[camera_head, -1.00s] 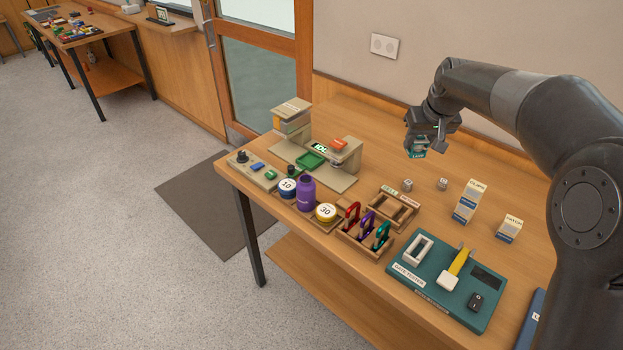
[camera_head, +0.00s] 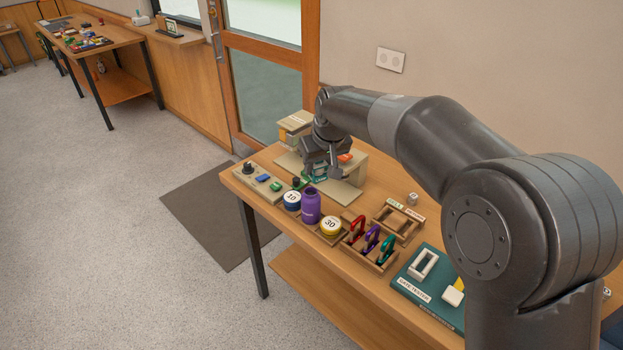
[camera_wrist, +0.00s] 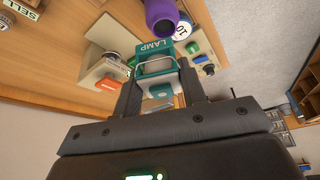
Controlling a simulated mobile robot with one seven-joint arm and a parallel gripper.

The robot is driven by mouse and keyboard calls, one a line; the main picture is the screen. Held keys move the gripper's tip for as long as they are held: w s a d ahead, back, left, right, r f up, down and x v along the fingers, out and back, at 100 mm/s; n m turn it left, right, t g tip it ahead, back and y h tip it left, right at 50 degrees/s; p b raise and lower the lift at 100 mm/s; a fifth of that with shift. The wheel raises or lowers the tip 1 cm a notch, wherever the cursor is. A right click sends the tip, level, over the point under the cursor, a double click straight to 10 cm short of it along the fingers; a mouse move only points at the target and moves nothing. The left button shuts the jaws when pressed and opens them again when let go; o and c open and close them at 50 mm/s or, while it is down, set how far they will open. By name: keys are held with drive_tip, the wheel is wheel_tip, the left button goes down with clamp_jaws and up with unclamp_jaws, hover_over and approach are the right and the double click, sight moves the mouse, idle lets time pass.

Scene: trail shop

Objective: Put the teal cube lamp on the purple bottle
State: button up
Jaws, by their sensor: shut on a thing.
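The teal cube lamp (camera_wrist: 157,66), with a LAMP label and a pale handle, is between my gripper's fingers (camera_wrist: 160,85) in the wrist view. My gripper (camera_head: 322,165) is shut on it, above the beige stand on the bench in the head view. There the lamp is mostly hidden beneath the gripper. The purple bottle (camera_head: 311,207) stands upright on the bench's front side, in front of and slightly left of my gripper. It also shows at the top of the wrist view (camera_wrist: 160,14). The lamp and bottle look apart.
A blue round tin marked 10 (camera_head: 292,200) and a yellow one marked 30 (camera_head: 330,227) flank the bottle. The beige stand (camera_head: 345,190) is under my gripper. A rack of coloured carabiners (camera_head: 370,250) and a teal gate tester (camera_head: 415,290) lie to the right.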

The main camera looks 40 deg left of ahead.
sight(311, 179)
drive_tip(key=shift+s+a+f, duration=0.35)
drive_tip(key=shift+a+f, duration=0.15)
drive_tip(key=shift+a, duration=0.3)
drive_tip(key=shift+f, duration=2.05)
drive_tip(key=o, duration=1)
drive_tip(key=shift+f, duration=0.15)
drive_tip(key=v, duration=1.2)
drive_tip(key=shift+s, duration=0.1)
